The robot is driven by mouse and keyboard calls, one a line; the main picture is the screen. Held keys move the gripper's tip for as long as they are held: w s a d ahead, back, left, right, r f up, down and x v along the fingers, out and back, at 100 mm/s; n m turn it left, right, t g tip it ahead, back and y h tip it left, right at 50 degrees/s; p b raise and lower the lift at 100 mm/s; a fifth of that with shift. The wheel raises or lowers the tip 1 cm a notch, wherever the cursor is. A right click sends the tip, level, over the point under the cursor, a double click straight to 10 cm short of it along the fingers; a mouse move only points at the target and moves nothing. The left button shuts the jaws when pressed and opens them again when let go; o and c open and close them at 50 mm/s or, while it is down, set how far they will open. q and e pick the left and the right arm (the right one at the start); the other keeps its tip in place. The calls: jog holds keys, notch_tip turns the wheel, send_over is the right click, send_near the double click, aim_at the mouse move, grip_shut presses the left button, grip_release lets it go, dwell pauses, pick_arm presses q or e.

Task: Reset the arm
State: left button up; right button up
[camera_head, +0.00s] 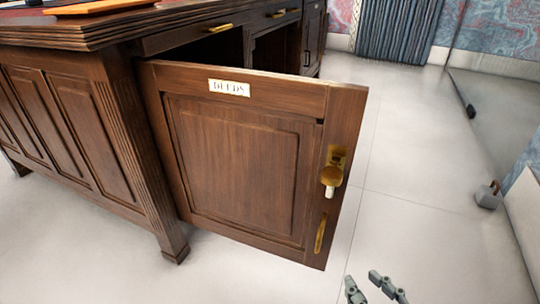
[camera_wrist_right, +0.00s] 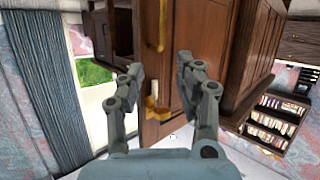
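My right gripper (camera_head: 372,284) is at the bottom edge of the head view, low and to the right of the open desk door (camera_head: 230,160). Its two grey fingers are apart with nothing between them. In the right wrist view the open right gripper (camera_wrist_right: 160,72) faces the door's handle side (camera_wrist_right: 175,30), which shows beyond the fingers. The brass knob (camera_head: 331,176) and the brass pull (camera_head: 320,232) on the door are clear of the fingers in the head view. My left gripper is in neither view.
The wooden desk (camera_head: 85,130) fills the left of the head view, with its door swung outward. A white label (camera_head: 229,88) is on the door. Pale floor (camera_head: 400,180) lies open to the right. A grey padlock-like object (camera_head: 487,196) is at the far right. A curtain (camera_head: 395,28) hangs behind.

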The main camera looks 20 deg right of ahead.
jog(key=s+d+r+g, duration=0.1)
jog(key=s+r+g, duration=0.3)
jog(key=s+g, duration=0.6)
pick_arm(q)
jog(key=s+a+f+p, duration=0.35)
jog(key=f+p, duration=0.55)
jog(key=p, duration=0.3)
pick_arm(e)
notch_tip(320, 180, down, 9)
jog(key=s+d+g, duration=0.2)
jog(key=d, duration=0.1)
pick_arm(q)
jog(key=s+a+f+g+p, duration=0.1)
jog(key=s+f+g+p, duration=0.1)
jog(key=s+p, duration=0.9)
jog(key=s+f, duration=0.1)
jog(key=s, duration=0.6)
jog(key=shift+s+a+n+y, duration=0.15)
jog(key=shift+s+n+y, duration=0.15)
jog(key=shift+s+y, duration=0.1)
pick_arm(e)
jog(key=s+d+f+g, duration=0.1)
jog(key=s, duration=0.8)
jog(key=s+f+g, duration=0.1)
jog(key=s+f, duration=0.1)
jog(key=s, duration=0.7)
jog(key=shift+d+f+h, duration=0.3)
jog(key=shift+d+h, duration=0.1)
